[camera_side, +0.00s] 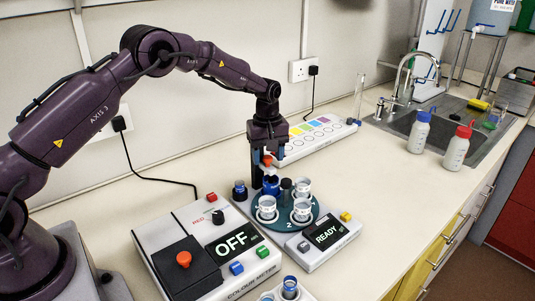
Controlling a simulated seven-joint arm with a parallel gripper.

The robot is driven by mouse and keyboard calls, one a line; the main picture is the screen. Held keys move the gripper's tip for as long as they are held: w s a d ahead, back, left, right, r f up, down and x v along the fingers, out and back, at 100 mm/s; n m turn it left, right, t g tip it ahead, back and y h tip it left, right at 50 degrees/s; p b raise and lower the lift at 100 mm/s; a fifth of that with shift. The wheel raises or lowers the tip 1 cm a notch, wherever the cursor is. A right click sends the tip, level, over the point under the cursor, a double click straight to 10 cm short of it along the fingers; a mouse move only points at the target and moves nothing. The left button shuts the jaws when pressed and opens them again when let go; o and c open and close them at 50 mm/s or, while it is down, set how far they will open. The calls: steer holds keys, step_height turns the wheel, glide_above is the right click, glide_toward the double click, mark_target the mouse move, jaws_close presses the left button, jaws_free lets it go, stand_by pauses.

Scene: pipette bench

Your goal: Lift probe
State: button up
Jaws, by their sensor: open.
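My gripper (266,162) points down above the back left of a dark teal round sample carousel (284,226). Its jaws are open. A small red-orange piece (267,160) shows between or just beside the fingers; it may be the probe's top, but I cannot tell, nor whether the fingers touch it. A blue-rimmed holder or cup (271,185) is directly below the fingers. The carousel carries several white cups, one at the front left (267,208) and one at the back right (303,187), around a dark central post (286,190).
A colour meter (205,250) reading OFF stands front left. A small box (327,236) reading READY is right of the carousel. A dark blue jar (240,191) stands left. A colour-patch strip (312,138) lies behind. Two bottles (419,132) stand by the sink.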

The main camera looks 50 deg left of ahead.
steer(key=shift+c, duration=0.3)
jaws_close()
step_height(320, 180, up, 5)
steer(key=shift+r, duration=0.45)
steer(key=shift+o, duration=0.3)
jaws_free()
step_height(320, 180, up, 13)
